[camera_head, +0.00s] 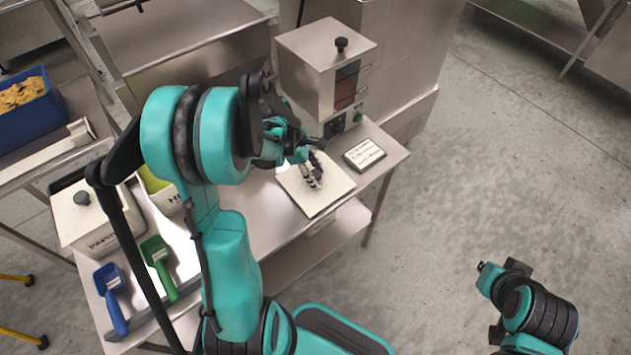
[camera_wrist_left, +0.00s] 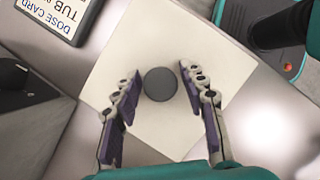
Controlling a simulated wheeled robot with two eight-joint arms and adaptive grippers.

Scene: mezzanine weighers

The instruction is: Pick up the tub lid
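The tub lid (camera_head: 331,199) is a pale, square, flat plate lying on the steel bench. In the left wrist view the lid (camera_wrist_left: 180,45) fills the middle, with a round dark knob (camera_wrist_left: 160,84) on top. My left gripper (camera_head: 313,182) is over the lid. In the wrist view its two fingers (camera_wrist_left: 160,95) stand apart on either side of the knob, with gaps between them and it. It is open and empty. My right arm is at the lower right, away from the bench; its gripper (camera_head: 486,270) shows only small and unclear.
A lidded paprika tub (camera_head: 90,222), an open tub (camera_head: 165,200), a blue scoop (camera_head: 112,295) and a green scoop (camera_head: 160,265) are at left.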

